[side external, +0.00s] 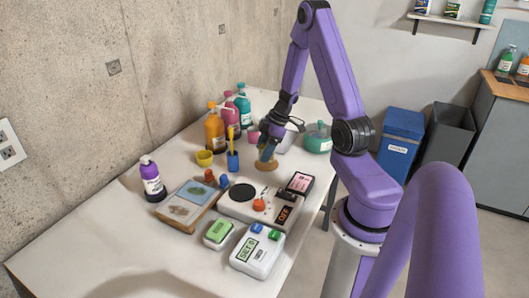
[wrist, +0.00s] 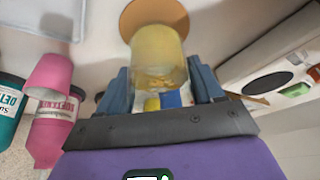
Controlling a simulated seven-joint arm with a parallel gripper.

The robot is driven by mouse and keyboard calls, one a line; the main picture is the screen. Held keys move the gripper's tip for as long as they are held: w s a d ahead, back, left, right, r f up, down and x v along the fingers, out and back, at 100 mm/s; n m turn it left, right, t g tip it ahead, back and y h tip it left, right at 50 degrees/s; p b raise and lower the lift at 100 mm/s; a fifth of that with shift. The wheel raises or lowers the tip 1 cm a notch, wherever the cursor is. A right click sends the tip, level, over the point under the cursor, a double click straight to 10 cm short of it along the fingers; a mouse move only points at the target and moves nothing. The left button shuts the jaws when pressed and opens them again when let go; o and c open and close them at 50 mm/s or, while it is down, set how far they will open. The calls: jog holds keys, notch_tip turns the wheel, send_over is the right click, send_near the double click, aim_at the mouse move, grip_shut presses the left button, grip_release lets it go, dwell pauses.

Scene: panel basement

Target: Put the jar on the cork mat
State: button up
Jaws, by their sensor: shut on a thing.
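The jar (wrist: 158,58) is a yellowish see-through cylinder with something yellow inside. In the wrist view it sits between the two blue fingers of my gripper (wrist: 160,90), which are shut on it. The cork mat (wrist: 128,14) is a round brown disc, partly hidden behind the jar in that view. In the side view my gripper (side external: 267,152) points down just above the cork mat (side external: 266,166), toward the back of the table. The jar is hard to make out there. I cannot tell whether its base touches the mat.
A pink cup (side external: 253,137), a blue holder (side external: 232,162) and several pump bottles (side external: 214,130) stand to the left. In front are a white device with a black disc (side external: 242,192), a dark box (side external: 300,183) and a picture board (side external: 188,204). A teal container (side external: 318,140) stands right.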

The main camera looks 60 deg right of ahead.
jog(key=shift+f, duration=0.65)
jog(key=shift+f, duration=0.1)
jog(key=o, duration=1.2)
